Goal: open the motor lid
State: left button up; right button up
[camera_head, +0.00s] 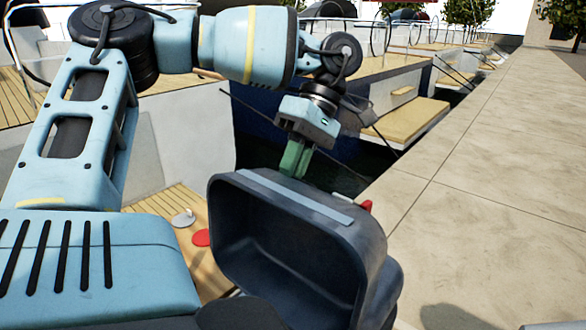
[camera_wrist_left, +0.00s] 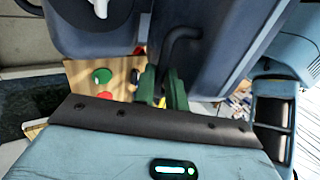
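The motor lid (camera_head: 285,225) is a dark blue-grey shell with a pale blue strip on its rim. In the head view it stands tipped up, its hollow inside facing me. My left gripper (camera_head: 297,160) is behind the lid's upper edge, and its green fingertips are partly hidden. In the left wrist view the lid's outer side (camera_wrist_left: 230,45) is close to the fingers. A dark bent handle (camera_wrist_left: 180,40) runs down between the green fingers of the left gripper (camera_wrist_left: 161,88), which look closed around it. My right gripper is not in view.
A wooden deck (camera_head: 165,200) with a red disc (camera_head: 201,238) and a pale fitting (camera_head: 183,218) lies left of the lid. The stone dock (camera_head: 490,190) is clear at the right. Moored boats (camera_head: 405,115) and dark water lie behind.

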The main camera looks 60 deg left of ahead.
pick_arm(q)
jog(key=o, duration=0.4)
jog(key=shift+a+f, duration=0.1)
jog(key=shift+c, duration=0.2)
